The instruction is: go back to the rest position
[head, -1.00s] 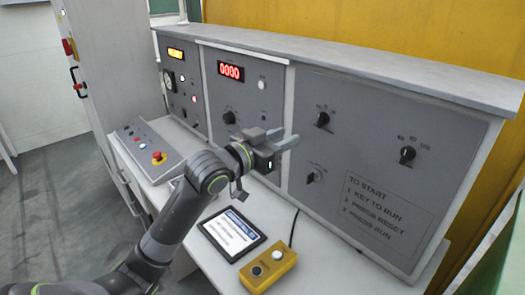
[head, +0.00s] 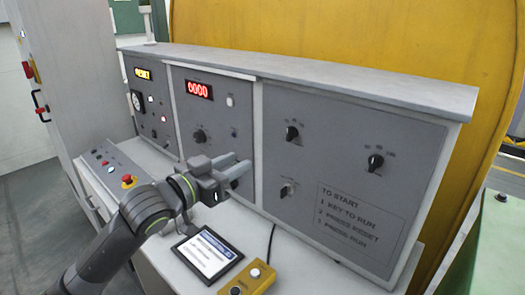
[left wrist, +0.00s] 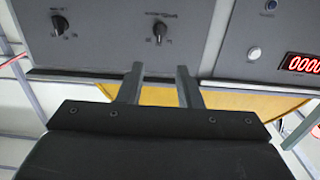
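My left gripper (head: 238,166) is in front of the grey control panel (head: 349,145), with its fingers pointing right in the head view. In the left wrist view its two fingers (left wrist: 160,84) are apart with nothing between them, so it is open and empty. It looks clear of the panel's knobs, though the exact gap cannot be told. My right gripper is in neither view.
A desk below the panel bears a tablet (head: 208,253), a yellow button box (head: 247,280) and a sloped console with a red emergency stop (head: 128,181). A red 0000 display (head: 199,90) is lit. A green cabinet (head: 492,245) stands at right.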

